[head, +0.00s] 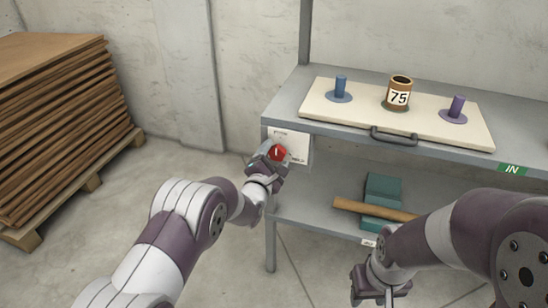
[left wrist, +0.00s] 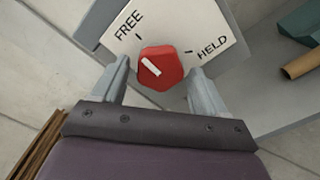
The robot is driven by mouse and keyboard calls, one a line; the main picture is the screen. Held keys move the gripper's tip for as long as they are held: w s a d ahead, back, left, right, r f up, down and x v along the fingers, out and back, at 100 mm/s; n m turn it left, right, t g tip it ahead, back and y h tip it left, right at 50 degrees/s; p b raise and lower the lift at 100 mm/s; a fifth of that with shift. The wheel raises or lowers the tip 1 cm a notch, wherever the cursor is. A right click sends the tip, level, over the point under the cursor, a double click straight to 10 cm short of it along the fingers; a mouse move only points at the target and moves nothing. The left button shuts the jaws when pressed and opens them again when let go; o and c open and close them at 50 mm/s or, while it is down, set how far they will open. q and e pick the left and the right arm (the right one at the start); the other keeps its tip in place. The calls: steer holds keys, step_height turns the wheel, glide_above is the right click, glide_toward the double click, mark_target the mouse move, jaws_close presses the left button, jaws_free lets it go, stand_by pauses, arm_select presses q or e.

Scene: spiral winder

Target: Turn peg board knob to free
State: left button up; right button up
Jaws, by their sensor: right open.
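The red knob (left wrist: 160,67) sits on a white plate (left wrist: 212,30) marked FREE and HELD. Its white pointer mark slants toward the upper left, on the FREE side, in the left wrist view. The knob also shows in the head view (head: 277,153), at the shelf's left front corner. My left gripper (left wrist: 160,85) has one finger on each side of the knob, very near it; I cannot tell whether both fingers touch it. My right gripper (head: 380,292) is open and empty at the lower right, away from the knob.
A cream peg board (head: 340,110) with a dark handle (head: 393,137) lies on the shelf top. It bears a blue peg (head: 340,86), a brown cup marked 75 (head: 399,90) and a purple peg (head: 456,107). A teal block (head: 383,189) and wooden bar (head: 365,208) lie below.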

arm_select(q)
steer(key=p+v, duration=0.3)
steer(key=v, duration=0.9)
steer(key=shift+s, duration=0.35)
steer(key=shift+a, duration=0.1)
